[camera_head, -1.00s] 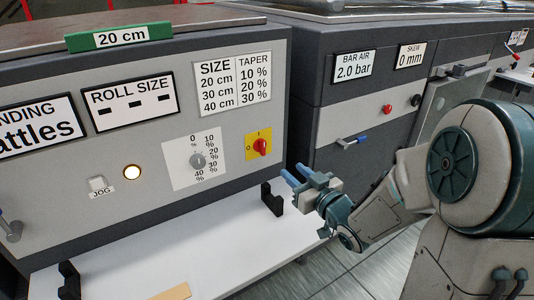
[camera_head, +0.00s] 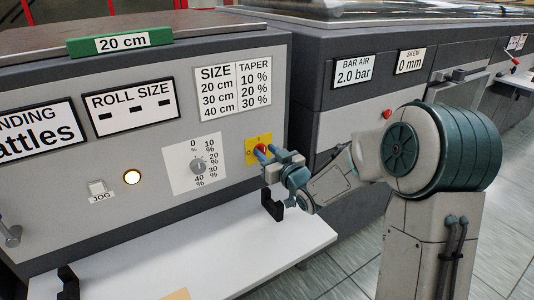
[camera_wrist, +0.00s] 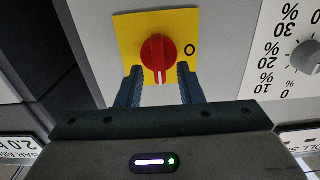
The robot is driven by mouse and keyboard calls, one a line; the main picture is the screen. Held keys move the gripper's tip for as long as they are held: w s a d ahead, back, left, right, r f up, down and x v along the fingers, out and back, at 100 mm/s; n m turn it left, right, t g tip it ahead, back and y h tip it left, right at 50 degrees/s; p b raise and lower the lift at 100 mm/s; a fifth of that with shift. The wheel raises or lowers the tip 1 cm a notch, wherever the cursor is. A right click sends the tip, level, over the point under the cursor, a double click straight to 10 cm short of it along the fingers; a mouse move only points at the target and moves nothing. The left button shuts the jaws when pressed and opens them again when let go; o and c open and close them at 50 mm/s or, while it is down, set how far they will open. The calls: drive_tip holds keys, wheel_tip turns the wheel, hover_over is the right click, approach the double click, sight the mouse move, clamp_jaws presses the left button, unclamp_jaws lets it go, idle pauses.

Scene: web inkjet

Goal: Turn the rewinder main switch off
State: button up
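The main switch is a red rotary knob (camera_wrist: 158,50) on a yellow plate (camera_wrist: 127,32), fixed to the grey panel. In the wrist view, which looks upside down, its white mark points down, away from the 0 at the right. In the head view the yellow plate (camera_head: 250,143) shows 0 at left and 1 on top, and my fingers partly hide the knob. My gripper (camera_wrist: 160,80) is open, one blue finger on each side near the knob's lower edge in the wrist view. I cannot tell whether they touch it. The head view shows my gripper (camera_head: 265,154) in front of the switch.
A white taper dial (camera_head: 198,165) sits left of the switch, with a lit round button (camera_head: 132,177) further left. Below is a white shelf (camera_head: 200,240) with black brackets (camera_head: 271,203). Another machine (camera_head: 320,130) stands to the right.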

clamp_jaws()
drive_tip(key=shift+f+b, duration=0.1)
drive_tip(key=shift+b, duration=0.2)
drive_tip(key=b, duration=0.1)
drive_tip(key=n+b, duration=0.1)
drive_tip(key=shift+a+f+n+b, duration=0.1)
drive_tip(key=shift+f+n+b, duration=0.1)
drive_tip(key=shift+n+b, duration=0.15)
drive_tip(key=shift+s+a+f+n+b, duration=0.1)
drive_tip(key=shift+a+f+n+b, duration=0.05)
drive_tip(key=shift+n+b, duration=2.9)
drive_tip(key=shift+s+a+f+n+b, duration=0.2)
drive_tip(key=shift+n+b, duration=2.1)
drive_tip(key=shift+b, duration=1.5)
drive_tip(key=shift+s+a+f+n+b, duration=0.1)
drive_tip(key=shift+f+n+b, duration=0.05)
drive_tip(key=shift+n+b, duration=2.9)
drive_tip(key=shift+b, duration=0.45)
